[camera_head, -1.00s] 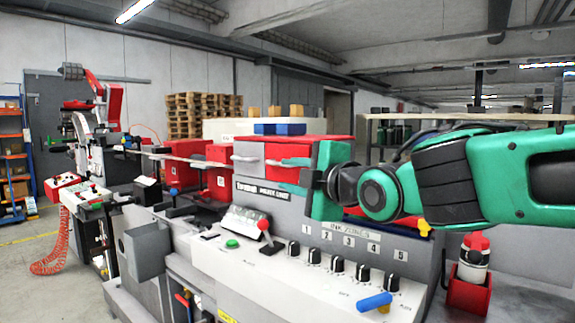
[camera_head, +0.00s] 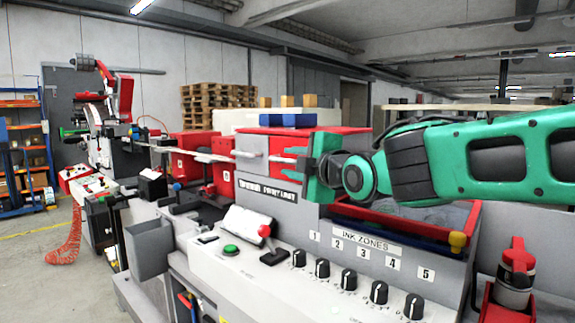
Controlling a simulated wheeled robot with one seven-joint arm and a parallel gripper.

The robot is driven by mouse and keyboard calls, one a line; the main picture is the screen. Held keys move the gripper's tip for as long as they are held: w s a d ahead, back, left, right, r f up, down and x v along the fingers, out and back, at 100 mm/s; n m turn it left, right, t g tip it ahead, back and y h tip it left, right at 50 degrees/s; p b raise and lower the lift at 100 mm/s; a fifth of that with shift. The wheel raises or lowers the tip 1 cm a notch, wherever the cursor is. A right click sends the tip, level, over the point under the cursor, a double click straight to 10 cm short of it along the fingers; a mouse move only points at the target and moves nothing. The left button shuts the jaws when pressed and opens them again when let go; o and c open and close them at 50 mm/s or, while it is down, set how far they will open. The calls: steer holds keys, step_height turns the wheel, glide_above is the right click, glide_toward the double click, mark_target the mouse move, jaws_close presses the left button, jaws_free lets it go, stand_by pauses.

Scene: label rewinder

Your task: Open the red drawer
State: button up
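Red surface and a thin grey bar (camera_head: 222,157) show near the gap; I cannot tell whether the fingers touch either. Nothing is visibly held. No part is clearly marked as the red drawer. Smaller red units (camera_head: 190,155) stand to the left. A red-rimmed tray (camera_head: 372,222) lies below the wrist, partly hidden by the arm.
A sloped control panel with several black knobs (camera_head: 348,278), a green button (camera_head: 231,250) and a red-knobbed lever (camera_head: 264,231) lies below my gripper. A red-topped bottle (camera_head: 516,275) stands in a holder at right. Open floor (camera_head: 30,265) is at left.

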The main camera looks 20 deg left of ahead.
mark_target(279, 161)
steer(key=shift+x, duration=1.9)
jaws_close()
